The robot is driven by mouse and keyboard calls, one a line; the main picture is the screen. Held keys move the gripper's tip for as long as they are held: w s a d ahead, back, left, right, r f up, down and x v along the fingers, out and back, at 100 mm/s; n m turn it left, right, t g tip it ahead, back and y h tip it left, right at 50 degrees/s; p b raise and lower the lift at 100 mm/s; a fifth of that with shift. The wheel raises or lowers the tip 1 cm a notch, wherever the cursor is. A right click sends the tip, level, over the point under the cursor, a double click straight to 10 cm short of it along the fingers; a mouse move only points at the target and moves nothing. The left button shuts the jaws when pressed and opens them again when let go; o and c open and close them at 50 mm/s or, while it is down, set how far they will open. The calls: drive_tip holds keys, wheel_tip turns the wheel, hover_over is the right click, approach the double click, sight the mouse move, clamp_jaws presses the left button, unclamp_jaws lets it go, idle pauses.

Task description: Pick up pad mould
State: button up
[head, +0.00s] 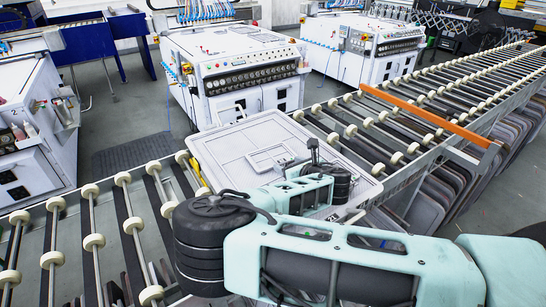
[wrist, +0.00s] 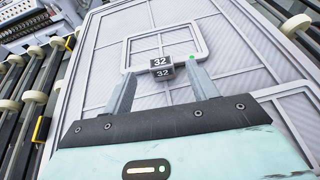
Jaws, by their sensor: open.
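The pad mould (head: 230,155) is a light grey, panelled slab with a raised rim, lying on the roller conveyor in the head view. In the wrist view the pad mould (wrist: 110,60) fills most of the picture, with a raised rectangular frame and a small dark block marked 32 (wrist: 163,68). My gripper (wrist: 161,72) is open, its two fingers apart on either side of the block, with nothing seen held between them. In the head view my gripper (head: 313,160) is over the mould, partly hidden by my wrist. Whether the fingers touch the mould is unclear.
The roller conveyor (head: 93,241) runs from lower left to upper right. An orange bar (head: 430,115) crosses it right of the mould. White machines (head: 235,70) stand behind. Several flat panels (head: 490,170) are stacked below the conveyor at right. Open floor (head: 130,110) shows at left.

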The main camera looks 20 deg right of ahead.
sight(282, 161)
drive_tip(key=p+x, duration=0.2)
drive_tip(key=x, duration=0.2)
drive_tip(key=shift+w, duration=0.1)
drive_tip(key=shift+w+f, duration=0.3)
drive_tip(key=shift+r, duration=0.1)
clamp_jaws()
